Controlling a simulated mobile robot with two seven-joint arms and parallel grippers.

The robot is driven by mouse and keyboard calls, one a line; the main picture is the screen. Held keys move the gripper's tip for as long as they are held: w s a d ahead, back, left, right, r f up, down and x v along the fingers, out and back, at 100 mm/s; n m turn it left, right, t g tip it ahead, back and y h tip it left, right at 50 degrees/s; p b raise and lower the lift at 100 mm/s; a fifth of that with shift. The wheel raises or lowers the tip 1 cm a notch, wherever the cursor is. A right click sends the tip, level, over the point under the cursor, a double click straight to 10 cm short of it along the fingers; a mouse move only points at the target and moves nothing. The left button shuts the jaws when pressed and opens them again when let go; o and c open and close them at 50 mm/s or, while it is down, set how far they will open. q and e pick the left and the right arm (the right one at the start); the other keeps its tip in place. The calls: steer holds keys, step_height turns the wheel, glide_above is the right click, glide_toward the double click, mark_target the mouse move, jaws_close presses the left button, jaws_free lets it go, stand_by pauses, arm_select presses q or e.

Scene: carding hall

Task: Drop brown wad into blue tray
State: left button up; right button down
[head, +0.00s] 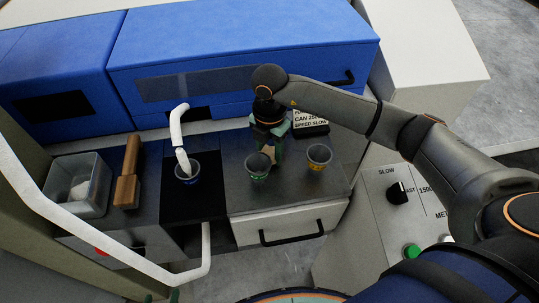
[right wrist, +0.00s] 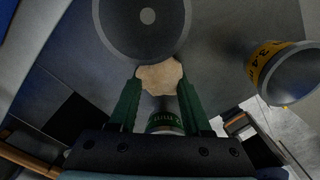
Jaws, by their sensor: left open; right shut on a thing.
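A tan-brown wad (right wrist: 159,74) is pinched between the fingertips of my right gripper (right wrist: 160,88). I cannot make out a separate blue tray. My left gripper (head: 161,297) shows only green fingertips at the bottom edge, apart and empty, away from the cups.
A yellow-banded cup (head: 319,160) stands right of the green-banded one. A grey bin (head: 98,188) with white stuff and a wooden-handled tool (head: 128,180) are at left. A blue machine (head: 240,50) closes the back. A white rail (head: 110,255) crosses the front left.

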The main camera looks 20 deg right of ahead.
mark_target(272, 156)
step_height(272, 156, up, 10)
steer(key=shift+b, duration=0.3)
steer(key=n, duration=0.3)
steer(key=shift+s+r+n, duration=0.1)
steer(key=shift+s+n, duration=0.15)
steer(key=shift+n, duration=0.05)
steer(key=s+m, duration=0.4)
steer(key=m, duration=0.9)
steer(key=s+m+p, duration=0.1)
steer(key=s+m, duration=0.2)
steer(key=m, duration=1.1)
steer(key=shift+s+r+m, duration=0.3)
steer(key=shift+s+r, duration=0.1)
